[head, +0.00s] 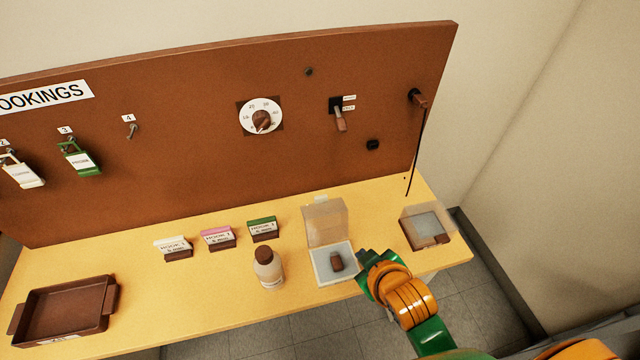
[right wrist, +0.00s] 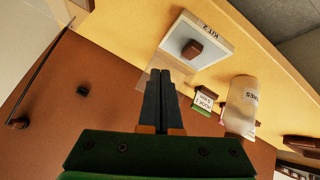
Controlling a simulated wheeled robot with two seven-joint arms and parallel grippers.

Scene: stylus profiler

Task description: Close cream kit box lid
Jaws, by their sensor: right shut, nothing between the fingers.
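The cream kit box (head: 322,277) sits near the front edge of the table with a small brown object (head: 336,261) inside. Its translucent lid (head: 325,222) stands open, upright at the back edge. In the right wrist view the box (right wrist: 222,62) shows a "KIT 2" label, and its see-through lid (right wrist: 150,79) lies partly behind my fingers. My right gripper (head: 363,257) is shut and empty by the box's right side. Its closed fingers (right wrist: 166,72) point toward the lid area in the wrist view; contact cannot be told. My left gripper is not in view.
A white bottle (head: 269,271) with a brown cap stands left of the box. Several labelled blocks (head: 220,238) sit behind it. A brown tray (head: 65,312) is at far left. Another box with a clear lid (head: 425,222) is at right. A brown panel (head: 200,150) rises behind.

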